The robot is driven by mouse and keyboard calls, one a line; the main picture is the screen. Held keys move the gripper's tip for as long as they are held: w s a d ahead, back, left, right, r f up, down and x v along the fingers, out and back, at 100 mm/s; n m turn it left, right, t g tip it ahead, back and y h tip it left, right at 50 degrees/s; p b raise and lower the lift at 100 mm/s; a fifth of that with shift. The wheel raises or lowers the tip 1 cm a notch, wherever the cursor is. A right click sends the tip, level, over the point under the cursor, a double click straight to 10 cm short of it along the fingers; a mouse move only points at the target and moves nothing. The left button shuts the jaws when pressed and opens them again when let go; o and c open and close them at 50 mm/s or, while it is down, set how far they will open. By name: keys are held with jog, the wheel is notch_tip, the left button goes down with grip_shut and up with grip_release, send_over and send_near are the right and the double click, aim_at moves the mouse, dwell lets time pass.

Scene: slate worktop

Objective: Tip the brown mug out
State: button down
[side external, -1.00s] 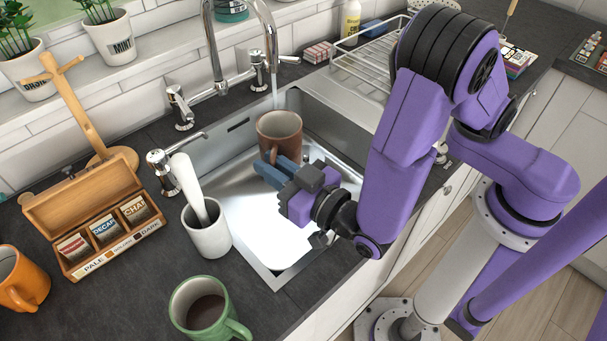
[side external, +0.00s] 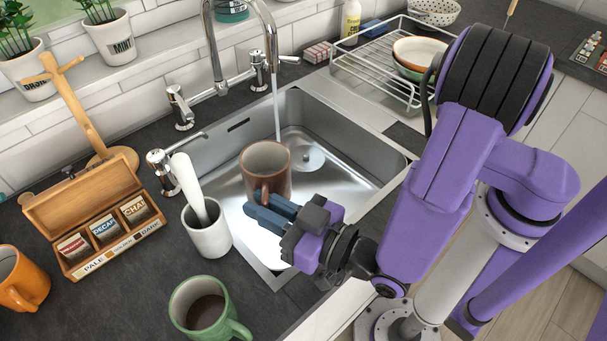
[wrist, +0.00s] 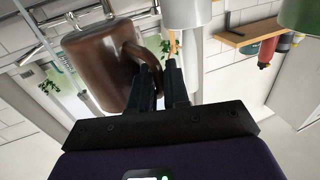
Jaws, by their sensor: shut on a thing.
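The brown mug (side external: 266,168) is held over the sink (side external: 330,200), near its left side, close to upright with its opening facing up. My gripper (side external: 268,212) is shut on the mug's handle, reaching it from the front right. In the wrist view the brown mug (wrist: 100,65) is left of centre, with its handle between the dark fingers (wrist: 160,90). I see the inner wall of the mug at its rim, but not what is in it.
Water runs from the tap (side external: 272,60) into the sink behind the mug. A white pot with a pale utensil (side external: 205,228) and a green mug with dark liquid (side external: 200,308) stand left of the sink. A tea box (side external: 95,215) is further left. A dish rack (side external: 385,70) stands behind right.

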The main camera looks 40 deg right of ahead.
aim_at(287, 188)
jog(key=shift+w+d+f+m+g, duration=0.1)
jog(key=shift+w+d+f+m, duration=0.4)
jog(key=shift+d+m, duration=0.55)
jog(key=shift+w+d+f+m+g, duration=0.1)
jog(key=shift+w+d+f+m, duration=0.1)
jog(key=shift+d+f+m, duration=0.8)
jog(key=shift+w+d+f+m+g, duration=0.1)
jog(key=shift+w+d+f+m, duration=0.2)
jog(key=shift+d+m, duration=0.8)
jog(key=shift+w+m, duration=0.15)
jog(key=shift+m, duration=0.7)
jog(key=shift+w+d+m, duration=0.1)
jog(key=shift+d+m, duration=0.15)
jog(key=shift+m, duration=0.05)
jog(key=shift+w+d+f+m, duration=0.1)
jog(key=shift+d+f+m, duration=0.1)
jog(key=shift+f+m, duration=0.25)
jog(key=shift+w+d+f+m, duration=0.1)
jog(key=shift+d+f+m, duration=0.1)
jog(key=shift+f+m, duration=0.2)
jog(key=shift+w+d+f+m+y, duration=0.15)
jog(key=shift+d+m+y, duration=0.3)
jog(key=shift+m, duration=0.3)
jog(key=shift+w+d+r+m, duration=0.15)
jog(key=shift+d+r+m, duration=0.35)
jog(key=shift+m, duration=0.3)
